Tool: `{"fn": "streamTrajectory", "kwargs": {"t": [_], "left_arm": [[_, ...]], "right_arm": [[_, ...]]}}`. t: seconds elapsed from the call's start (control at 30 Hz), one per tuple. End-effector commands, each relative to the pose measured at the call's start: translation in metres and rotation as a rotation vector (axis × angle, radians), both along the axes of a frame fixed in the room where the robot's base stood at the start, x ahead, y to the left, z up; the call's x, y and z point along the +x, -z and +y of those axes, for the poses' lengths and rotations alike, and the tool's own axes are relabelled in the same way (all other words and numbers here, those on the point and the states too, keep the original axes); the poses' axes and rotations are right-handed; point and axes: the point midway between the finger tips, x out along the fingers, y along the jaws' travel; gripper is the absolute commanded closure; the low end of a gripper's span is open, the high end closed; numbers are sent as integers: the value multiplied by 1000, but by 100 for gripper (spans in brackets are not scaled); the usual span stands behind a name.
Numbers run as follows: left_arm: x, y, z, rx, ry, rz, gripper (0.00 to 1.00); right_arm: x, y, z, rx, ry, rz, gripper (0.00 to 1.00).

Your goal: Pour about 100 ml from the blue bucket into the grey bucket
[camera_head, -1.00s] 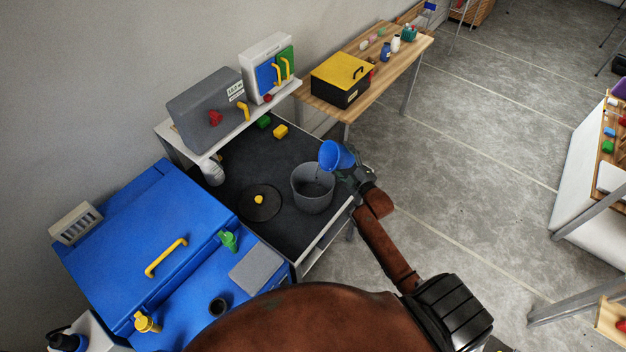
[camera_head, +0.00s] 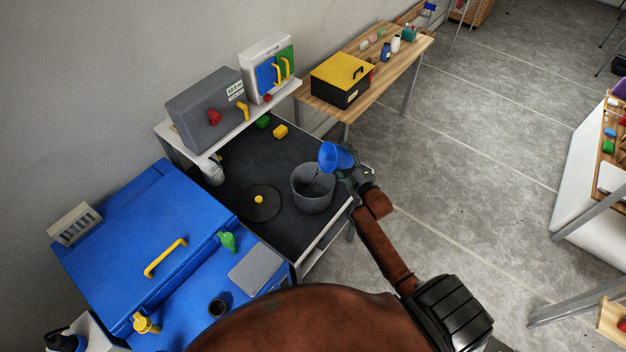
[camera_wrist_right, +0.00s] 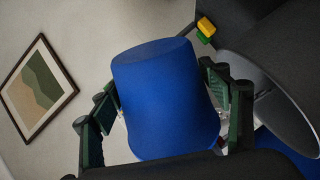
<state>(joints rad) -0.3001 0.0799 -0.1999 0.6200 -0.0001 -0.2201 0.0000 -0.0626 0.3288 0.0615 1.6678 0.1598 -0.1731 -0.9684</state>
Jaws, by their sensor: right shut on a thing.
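The blue bucket (camera_head: 333,157) is held above the right rim of the grey bucket, tilted with its mouth to the left. My right gripper (camera_head: 350,172) is shut on it; in the right wrist view the fingers (camera_wrist_right: 165,110) sit on both sides of the blue bucket (camera_wrist_right: 165,85). The grey bucket (camera_head: 312,198) stands upright on the dark worktop, open at the top. A thin dark streak shows between the blue rim and the grey bucket's opening. Its rim also shows in the right wrist view (camera_wrist_right: 285,65). My left gripper is not in view.
A round dark lid with a yellow knob (camera_head: 259,199) lies left of the grey bucket. Yellow (camera_head: 280,131) and green (camera_head: 263,121) blocks lie behind. A grey box (camera_head: 205,110) stands on the shelf. A blue machine (camera_head: 140,250) fills the left.

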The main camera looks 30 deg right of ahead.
Motion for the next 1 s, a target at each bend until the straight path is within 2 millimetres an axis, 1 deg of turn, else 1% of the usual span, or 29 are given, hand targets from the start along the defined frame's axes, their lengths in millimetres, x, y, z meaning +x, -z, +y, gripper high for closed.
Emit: {"fn": "streamTrajectory", "kwargs": {"t": [0.63, 0.67, 0.77, 0.8, 0.87, 0.9, 1.0], "left_arm": [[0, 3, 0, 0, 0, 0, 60], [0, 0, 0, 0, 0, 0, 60], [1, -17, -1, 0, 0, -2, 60], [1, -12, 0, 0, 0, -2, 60], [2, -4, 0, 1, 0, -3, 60], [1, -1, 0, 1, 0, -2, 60], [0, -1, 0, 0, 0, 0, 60]], "right_arm": [[0, 0, 1, -54, 0, 6, 63], [0, -2, 0, -33, -1, 4, 63], [-1, -9, -6, 163, 0, -20, 63], [-1, 0, -6, 258, 0, -31, 63], [-1, 15, -6, 363, 2, -45, 63], [-1, 18, -6, 402, 1, -51, 63], [-1, 18, -7, 435, 2, -58, 63]]}}
